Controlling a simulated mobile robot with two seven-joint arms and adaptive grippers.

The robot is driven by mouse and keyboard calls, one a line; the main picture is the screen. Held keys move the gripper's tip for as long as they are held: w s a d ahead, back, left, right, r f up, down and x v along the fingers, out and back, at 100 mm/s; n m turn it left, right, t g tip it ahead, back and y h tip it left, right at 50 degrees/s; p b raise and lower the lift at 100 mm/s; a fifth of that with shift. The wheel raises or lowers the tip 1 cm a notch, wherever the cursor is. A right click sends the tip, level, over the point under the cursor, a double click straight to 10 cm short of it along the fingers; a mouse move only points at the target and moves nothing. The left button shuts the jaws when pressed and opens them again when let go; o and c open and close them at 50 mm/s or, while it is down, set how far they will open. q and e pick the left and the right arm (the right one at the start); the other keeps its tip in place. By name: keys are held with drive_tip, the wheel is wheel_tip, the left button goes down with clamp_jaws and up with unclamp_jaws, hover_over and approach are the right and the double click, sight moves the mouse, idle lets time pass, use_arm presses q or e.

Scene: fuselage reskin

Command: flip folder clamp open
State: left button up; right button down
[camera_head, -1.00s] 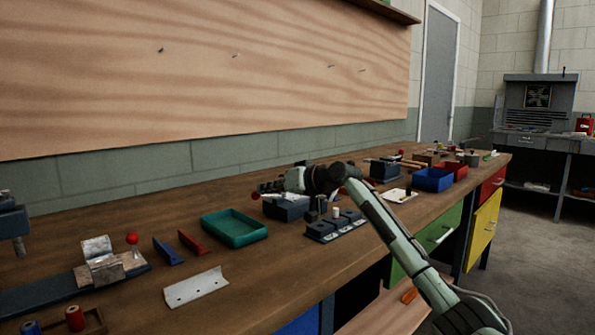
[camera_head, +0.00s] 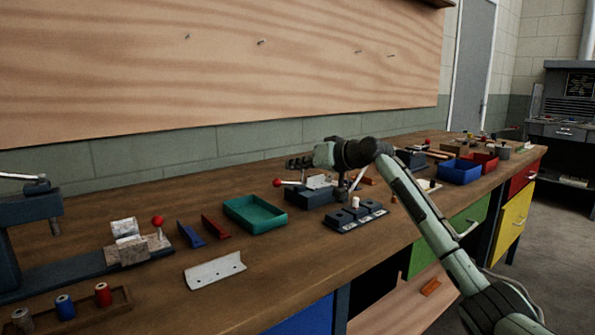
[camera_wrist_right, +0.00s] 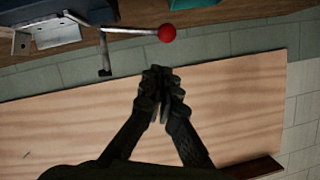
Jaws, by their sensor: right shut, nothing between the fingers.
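The folder clamp shows as a lever with a red ball knob (camera_head: 277,182) on a dark block (camera_head: 305,197) at the middle of the bench. The lever lies roughly level, its knob out to the left. The wrist view also shows the knob (camera_wrist_right: 167,33), with the metal lever arm (camera_wrist_right: 132,31) running left to a pivot. My right gripper (camera_head: 298,163) is just above the lever, its fingers pointing left. In the right wrist view the fingertips (camera_wrist_right: 163,75) are together and empty, apart from the knob. My left gripper is out of view.
A green tray (camera_head: 238,216) lies left of the clamp. A dark block set (camera_head: 340,223) stands in front. Red (camera_head: 216,228) and blue (camera_head: 190,235) wedges, a bent metal sheet (camera_head: 214,273) and another red-knobbed fixture (camera_head: 127,254) are farther left. Blue and red bins stand to the right.

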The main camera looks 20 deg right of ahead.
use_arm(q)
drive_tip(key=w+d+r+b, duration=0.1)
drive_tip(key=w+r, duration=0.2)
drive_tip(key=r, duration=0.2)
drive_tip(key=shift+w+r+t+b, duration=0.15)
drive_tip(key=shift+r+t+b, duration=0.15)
use_arm(e)
drive_tip(key=v, duration=1)
drive_tip(key=shift+d, duration=0.15)
